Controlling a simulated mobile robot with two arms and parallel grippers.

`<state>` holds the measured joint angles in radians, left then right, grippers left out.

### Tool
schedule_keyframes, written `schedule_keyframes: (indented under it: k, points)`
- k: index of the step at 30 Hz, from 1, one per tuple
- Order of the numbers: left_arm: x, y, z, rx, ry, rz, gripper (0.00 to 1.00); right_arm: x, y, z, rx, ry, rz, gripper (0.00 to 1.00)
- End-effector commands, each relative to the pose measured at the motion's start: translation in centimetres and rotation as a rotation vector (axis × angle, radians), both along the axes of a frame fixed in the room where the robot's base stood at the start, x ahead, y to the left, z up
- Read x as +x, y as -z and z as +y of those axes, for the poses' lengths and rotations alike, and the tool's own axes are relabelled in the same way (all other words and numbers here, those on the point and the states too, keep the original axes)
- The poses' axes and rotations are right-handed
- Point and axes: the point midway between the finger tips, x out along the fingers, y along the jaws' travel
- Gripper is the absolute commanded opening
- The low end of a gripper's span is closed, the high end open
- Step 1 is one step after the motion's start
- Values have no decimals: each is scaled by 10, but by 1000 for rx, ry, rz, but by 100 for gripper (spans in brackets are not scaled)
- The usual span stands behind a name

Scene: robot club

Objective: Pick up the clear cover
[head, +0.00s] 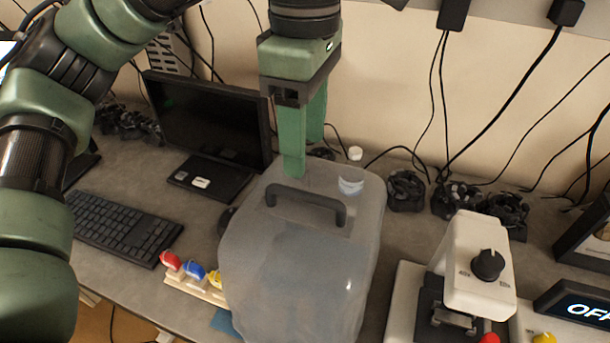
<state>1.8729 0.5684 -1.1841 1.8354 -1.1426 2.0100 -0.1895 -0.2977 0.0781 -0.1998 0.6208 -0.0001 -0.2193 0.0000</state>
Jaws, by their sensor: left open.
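The clear cover (295,260) is a translucent, frosted box standing on the grey desk, with a dark handle (306,200) on its top. My left gripper (304,158) hangs down from above, its two green fingers apart and empty. The fingertips are over the back left part of the cover's top, behind the handle in the picture; I cannot tell whether they touch the cover. A white bottle (351,181) shows blurred at the cover's back edge. My right gripper does not show.
A monitor (210,115) and a keyboard (122,226) are at the left. Red, blue and yellow buttons (193,272) sit left of the cover. A white device with a black knob (480,265) stands at the right. Dark coiled items (406,190) and hanging cables line the wall.

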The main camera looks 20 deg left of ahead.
Motion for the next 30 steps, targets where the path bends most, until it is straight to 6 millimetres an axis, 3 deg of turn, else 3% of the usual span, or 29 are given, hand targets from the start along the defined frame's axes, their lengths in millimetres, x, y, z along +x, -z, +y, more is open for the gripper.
schedule_keyframes:
  k: [1,3,6,12,23,30]
  points:
    - [0,12,0,0,0,0,55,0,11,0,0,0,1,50]
    - [0,18,0,0,0,-1,55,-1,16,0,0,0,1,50]
    - [1,25,0,0,0,-2,39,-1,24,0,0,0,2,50]
    - [5,32,-3,0,1,-4,39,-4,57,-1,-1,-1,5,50]
    - [3,59,-1,1,2,1,39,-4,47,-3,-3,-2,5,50]
    - [0,94,1,1,2,2,39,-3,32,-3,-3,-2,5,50]
